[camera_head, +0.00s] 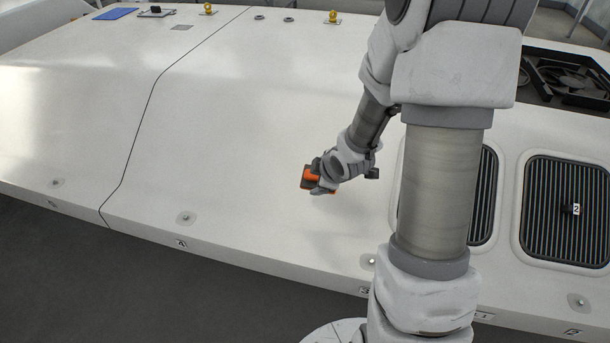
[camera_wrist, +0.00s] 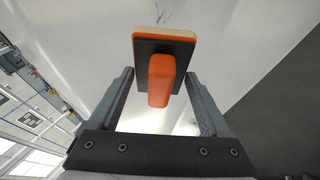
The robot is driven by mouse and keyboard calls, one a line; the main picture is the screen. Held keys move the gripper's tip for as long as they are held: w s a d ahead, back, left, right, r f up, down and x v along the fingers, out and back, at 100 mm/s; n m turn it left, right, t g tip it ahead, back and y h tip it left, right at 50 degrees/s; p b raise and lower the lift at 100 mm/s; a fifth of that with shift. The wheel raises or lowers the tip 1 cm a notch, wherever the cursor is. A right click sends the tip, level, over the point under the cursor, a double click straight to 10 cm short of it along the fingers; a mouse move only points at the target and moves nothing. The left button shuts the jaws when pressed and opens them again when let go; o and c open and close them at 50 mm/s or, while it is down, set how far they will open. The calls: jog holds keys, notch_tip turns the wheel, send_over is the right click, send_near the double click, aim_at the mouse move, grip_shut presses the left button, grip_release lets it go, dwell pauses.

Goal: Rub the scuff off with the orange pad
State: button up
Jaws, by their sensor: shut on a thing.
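The orange pad (camera_wrist: 165,50) has an orange grip block, a dark backing plate and a pale tan layer on its far side. My gripper (camera_wrist: 159,76) is shut on its orange grip block. In the head view my gripper (camera_head: 325,176) holds the orange pad (camera_head: 307,178) low over the white panel, right of the middle. I cannot tell whether its pale face touches the panel. The scuff (camera_wrist: 162,15) shows in the wrist view as thin dark scratch-like marks on the white surface, just beyond the pad's far edge. I cannot make it out in the head view.
The white panel (camera_head: 250,110) is broad and mostly clear left of my arm. Two ribbed dark grilles lie at the right, one numbered 2 (camera_head: 565,211), one partly hidden by my arm. A black tray (camera_head: 565,78), a blue sheet (camera_head: 116,14) and yellow-topped fittings (camera_head: 333,17) stand farther back.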

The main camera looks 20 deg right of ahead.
jog(key=shift+s+d+f+b, duration=0.1)
jog(key=shift+d+f+b, duration=0.4)
jog(key=shift+d, duration=0.45)
jog(key=shift+s+d+f+b, duration=0.1)
jog(key=shift+d+f+b, duration=0.15)
jog(key=shift+d+f, duration=0.55)
jog(key=b+x, duration=0.6)
jog(key=shift+w+a+f, duration=0.15)
jog(key=shift+w+a, duration=0.25)
jog(key=shift+s+d+r+p, duration=0.3)
jog(key=shift+d+p, duration=0.15)
jog(key=shift+p, duration=0.15)
jog(key=shift+s+d+r+p, duration=0.2)
jog(key=shift+s+d+p, duration=0.1)
jog(key=shift+d+p, duration=0.25)
jog(key=shift+s+d+f+p, duration=0.1)
jog(key=shift+s+d+p, duration=0.2)
jog(key=shift+s+d, duration=0.15)
jog(key=shift+w+f, duration=0.1)
jog(key=shift+f, duration=0.1)
jog(key=o, duration=0.8)
jog(key=c, duration=0.8)
